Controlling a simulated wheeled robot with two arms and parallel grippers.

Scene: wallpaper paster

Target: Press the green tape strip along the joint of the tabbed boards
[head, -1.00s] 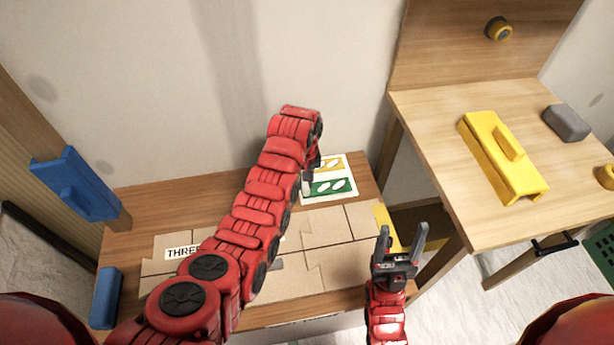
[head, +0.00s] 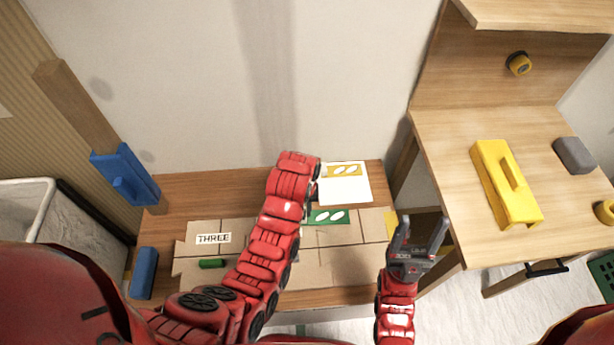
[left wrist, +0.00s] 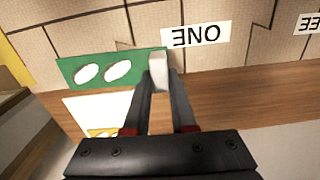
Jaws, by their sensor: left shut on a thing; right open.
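The green tape strip (left wrist: 112,68), with white ovals, has its end at my left gripper (left wrist: 158,72), which is shut on a pale end piece of it. In the head view the strip (head: 330,217) shows at the far edge of the tabbed boards (head: 338,236). I cannot tell if it touches them. The brown boards lie on the wooden bench, their joints visible between tabs; the left wrist view shows the label "ONE" (left wrist: 196,35) upside down on them. My left arm covers their middle in the head view and hides its gripper. My right gripper (head: 422,228) is open and empty, right of the boards.
A white card (head: 345,191) with a yellow strip (head: 344,170) lies behind the boards. A small green cylinder (head: 211,263) lies below the label "THREE" (head: 213,238). A yellow handled tool (head: 506,185) and a grey block (head: 573,155) sit on the right table.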

